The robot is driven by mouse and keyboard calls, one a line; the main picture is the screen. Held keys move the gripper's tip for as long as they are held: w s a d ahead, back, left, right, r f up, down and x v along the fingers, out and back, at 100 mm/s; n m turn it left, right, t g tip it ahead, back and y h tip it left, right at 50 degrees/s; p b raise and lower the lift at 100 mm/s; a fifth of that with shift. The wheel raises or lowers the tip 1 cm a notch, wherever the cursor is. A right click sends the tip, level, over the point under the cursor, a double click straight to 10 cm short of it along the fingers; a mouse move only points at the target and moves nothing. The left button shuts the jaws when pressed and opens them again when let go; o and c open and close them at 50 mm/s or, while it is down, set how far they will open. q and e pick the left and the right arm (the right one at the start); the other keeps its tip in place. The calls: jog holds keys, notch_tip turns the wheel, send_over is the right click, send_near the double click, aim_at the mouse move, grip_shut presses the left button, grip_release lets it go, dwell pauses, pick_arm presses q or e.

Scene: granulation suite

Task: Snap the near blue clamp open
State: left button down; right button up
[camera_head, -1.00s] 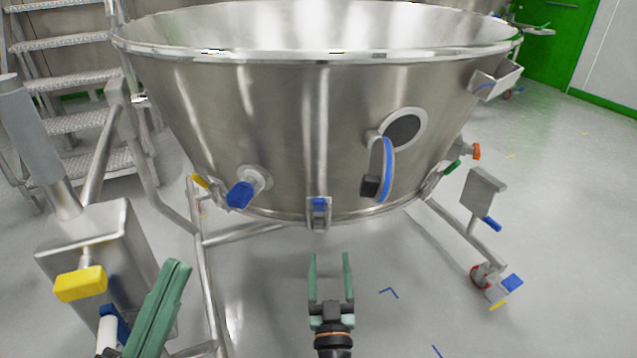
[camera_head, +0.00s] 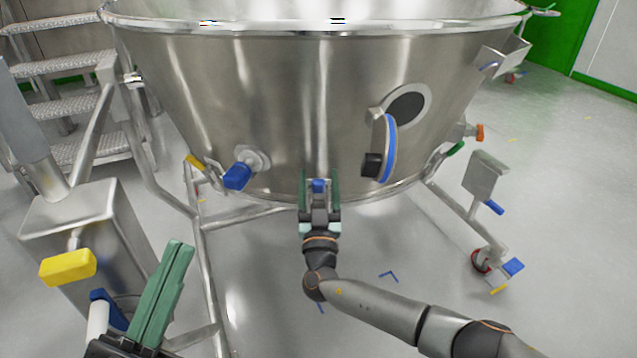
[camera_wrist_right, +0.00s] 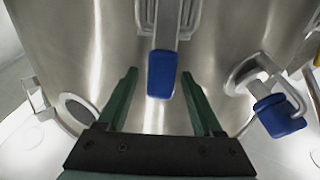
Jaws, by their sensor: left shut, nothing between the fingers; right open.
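The near blue clamp (camera_head: 319,186) is on the lower front of the steel bowl (camera_head: 250,100). In the right wrist view its blue tab (camera_wrist_right: 161,75) hangs from a metal latch, between the fingertips and a little beyond them. My right gripper (camera_head: 319,188) is open, with its green fingers on either side of the clamp; I see no finger touching it. It also shows in the right wrist view (camera_wrist_right: 160,90). My left gripper (camera_head: 168,285) is shut and empty at the lower left, away from the bowl.
A blue-handled valve (camera_head: 238,176) sits left of the clamp, and a round port with a blue-rimmed cover (camera_head: 388,148) sits right of it. A steel post box with a yellow knob (camera_head: 68,267) stands at the left. Frame tubes (camera_head: 205,270) run below the bowl.

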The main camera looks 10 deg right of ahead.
jog(key=shift+w, duration=0.1)
jog(key=shift+c, duration=0.4)
grip_shut()
dwell(1.0)
